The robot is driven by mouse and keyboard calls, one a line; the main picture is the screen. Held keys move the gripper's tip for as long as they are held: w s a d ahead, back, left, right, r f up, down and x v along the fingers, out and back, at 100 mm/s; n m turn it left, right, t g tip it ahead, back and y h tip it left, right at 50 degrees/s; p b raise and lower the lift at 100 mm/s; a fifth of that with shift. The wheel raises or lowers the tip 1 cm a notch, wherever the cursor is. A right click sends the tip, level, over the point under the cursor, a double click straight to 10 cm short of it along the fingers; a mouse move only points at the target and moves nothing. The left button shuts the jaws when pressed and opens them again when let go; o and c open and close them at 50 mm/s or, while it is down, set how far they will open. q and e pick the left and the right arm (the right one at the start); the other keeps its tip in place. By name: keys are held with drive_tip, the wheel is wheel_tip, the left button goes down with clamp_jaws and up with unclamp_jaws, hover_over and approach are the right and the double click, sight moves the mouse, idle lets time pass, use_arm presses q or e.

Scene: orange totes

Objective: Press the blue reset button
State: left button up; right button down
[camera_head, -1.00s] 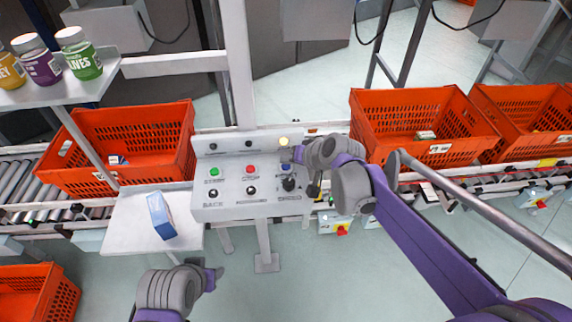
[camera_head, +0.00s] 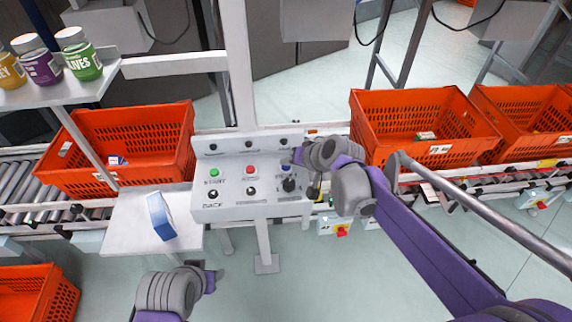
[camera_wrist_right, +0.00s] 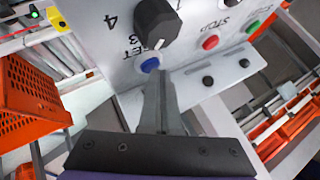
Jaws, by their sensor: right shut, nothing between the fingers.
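The blue reset button (camera_wrist_right: 149,65) is on the pale control panel (camera_head: 222,206), beside a black rotary knob (camera_wrist_right: 158,22). My right gripper (camera_wrist_right: 160,72) is shut and empty, its fingertips right beside the button's lower edge in the wrist view. I cannot tell whether they touch it. In the head view the right gripper (camera_head: 298,156) is over the panel's right side, and the button is mostly hidden there. My left gripper (camera_head: 211,280) hangs low at the front, apart from the panel; its jaw state is unclear.
The panel also has a green button (camera_head: 214,172), a red button (camera_head: 250,170) and black knobs. Orange totes (camera_head: 120,150) stand on the conveyor on both sides. A blue-and-white box (camera_head: 160,216) sits on the white side table (camera_head: 125,232). Jars (camera_head: 78,55) stand on a shelf.

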sight(288, 170)
use_arm(q)
drive_tip(key=shift+w+r+p, duration=0.25)
drive_tip(key=shift+r+p, duration=0.1)
drive_tip(key=shift+r, duration=0.2)
use_arm(e)
drive_tip(key=shift+r, duration=0.7)
drive_tip(key=shift+r+p, duration=0.3)
drive_tip(key=shift+r, duration=0.3)
drive_tip(key=shift+r+p, duration=1)
drive_tip(key=shift+r, duration=1)
use_arm(q)
drive_tip(key=r, duration=0.1)
drive_tip(key=w+r, duration=0.1)
drive_tip(key=r, duration=0.1)
drive_tip(key=shift+w+r, duration=0.35)
drive_tip(key=shift+r, duration=0.05)
use_arm(e)
drive_tip(key=shift+f, duration=0.1)
use_arm(q)
drive_tip(key=shift+s, duration=0.1)
